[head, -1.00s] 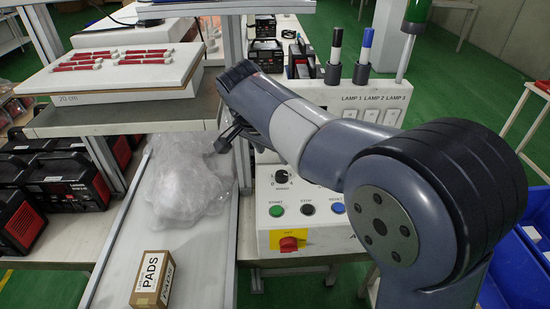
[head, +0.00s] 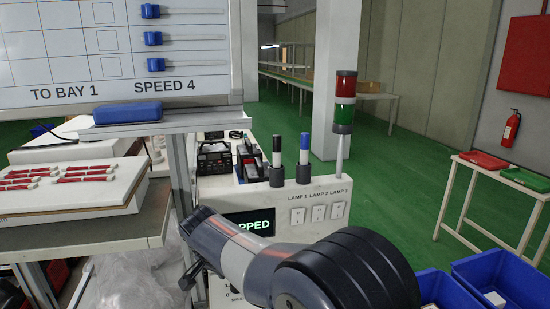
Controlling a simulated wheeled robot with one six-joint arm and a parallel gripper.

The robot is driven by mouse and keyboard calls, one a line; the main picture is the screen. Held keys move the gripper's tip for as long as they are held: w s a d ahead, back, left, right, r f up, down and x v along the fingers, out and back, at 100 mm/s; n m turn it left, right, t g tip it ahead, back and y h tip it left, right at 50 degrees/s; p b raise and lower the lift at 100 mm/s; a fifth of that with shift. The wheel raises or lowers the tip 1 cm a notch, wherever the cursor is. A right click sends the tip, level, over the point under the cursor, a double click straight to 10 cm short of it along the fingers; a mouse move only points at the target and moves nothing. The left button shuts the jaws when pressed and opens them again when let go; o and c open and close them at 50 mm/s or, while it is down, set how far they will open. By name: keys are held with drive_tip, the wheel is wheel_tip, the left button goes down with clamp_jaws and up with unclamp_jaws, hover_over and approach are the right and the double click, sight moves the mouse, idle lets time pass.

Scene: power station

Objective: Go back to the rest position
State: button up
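My arm reaches from the bottom right toward the left, in front of the control panel (head: 300,220). My gripper (head: 190,272) shows only in part at the far end of the arm, beside the shelf post and close to the clear plastic wrap (head: 120,283). Its fingertips are small and dark, so I cannot tell whether it is open or shut, and I see nothing held in it. The panel's screen (head: 249,222) is partly hidden by my arm; the letters "PPED" show.
A shelf (head: 140,220) with a foam block of red-and-white pieces (head: 60,178) stands at left. Above is a whiteboard (head: 100,50). A lamp tower (head: 345,110) and two markers rise from the panel. Blue bins (head: 505,278) and a table (head: 495,178) stand at right; green floor lies between.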

drive_tip(key=shift+x, duration=1.15)
drive_tip(key=shift+n, duration=0.3)
